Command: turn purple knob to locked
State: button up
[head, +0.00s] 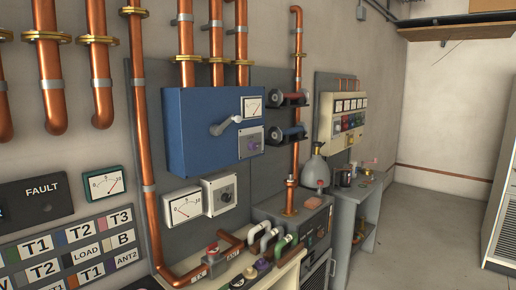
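A small purple knob (254,146) sits on a grey plate (250,142) at the lower right of the front of a blue wall box (198,128). The plate's markings are too small to read, so I cannot tell which position the knob is in. A small dark round part (250,272) on the cream bench panel below also looks purplish. My gripper is not in view.
A grey lever handle (226,125) and a meter (251,105) are on the blue box. Copper pipes (138,100) run beside it. Coloured pipe ends (266,240) stand over the bench. The floor (410,235) at right is clear.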

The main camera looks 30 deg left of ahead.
aim_at(253, 146)
jog(key=i, duration=0.95)
jog(key=z, duration=0.55)
jog(key=k, duration=0.15)
jog(key=u, duration=3.15)
